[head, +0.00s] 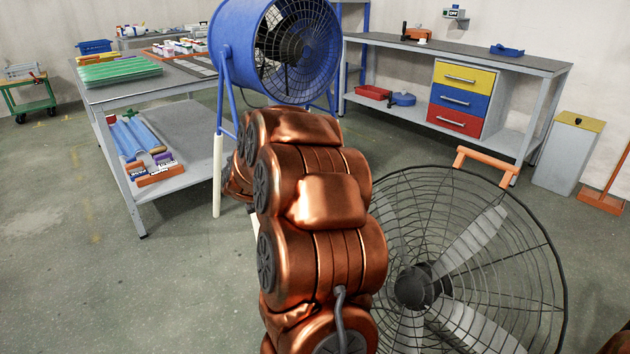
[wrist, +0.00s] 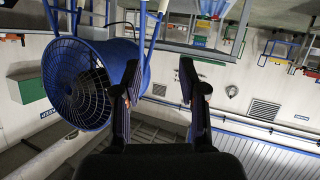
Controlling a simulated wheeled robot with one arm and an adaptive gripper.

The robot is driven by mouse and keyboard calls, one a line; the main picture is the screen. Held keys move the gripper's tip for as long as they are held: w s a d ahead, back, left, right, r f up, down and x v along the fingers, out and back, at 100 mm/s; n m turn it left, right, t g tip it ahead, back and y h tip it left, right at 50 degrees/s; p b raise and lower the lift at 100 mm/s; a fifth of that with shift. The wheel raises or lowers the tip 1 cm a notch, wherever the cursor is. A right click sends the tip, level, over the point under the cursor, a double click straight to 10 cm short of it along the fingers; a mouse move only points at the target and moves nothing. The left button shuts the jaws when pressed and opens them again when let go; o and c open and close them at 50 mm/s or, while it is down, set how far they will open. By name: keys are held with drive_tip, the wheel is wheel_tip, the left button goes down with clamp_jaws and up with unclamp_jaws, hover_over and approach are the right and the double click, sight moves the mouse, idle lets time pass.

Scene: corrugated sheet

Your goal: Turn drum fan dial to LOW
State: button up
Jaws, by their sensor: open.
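The blue drum fan (head: 230,45) stands on a blue frame at the top middle of the head view, its dark grille facing right. It also shows at the left of the wrist view (wrist: 122,58), where the scene looks upside down. I cannot make out its dial or any LOW mark in either view. My gripper (wrist: 159,66) is open and empty, with its two dark fingers apart. The left finger overlaps the drum's edge in the picture; I cannot tell how far off the drum is. In the head view my copper arm hides the gripper.
A large floor fan (head: 416,287) with a wire cage stands close at the lower right. A grey workbench (head: 190,185) with green sheets (head: 118,72) is at left. A back bench (head: 460,55) holds coloured drawers (head: 461,98). The floor at lower left is clear.

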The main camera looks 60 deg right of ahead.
drive_tip(key=shift+s+d+f+m+g+h+b, duration=0.65)
drive_tip(key=shift+s+d+f+h+b, duration=0.8)
drive_tip(key=shift+d, duration=2.8)
drive_tip(key=shift+s+d+f+m+g+h+b, duration=0.6)
drive_tip(key=shift+s+d+f+h+b, duration=0.8)
drive_tip(key=shift+d, duration=2.8)
drive_tip(key=shift+s+d+f+m+g+h+b, duration=0.6)
drive_tip(key=shift+s+d+f+h+b, duration=0.8)
drive_tip(key=shift+d, duration=2.85)
drive_tip(key=shift+b+x, duration=0.65)
drive_tip(key=shift+x, duration=1.05)
drive_tip(key=shift+r, duration=0.1)
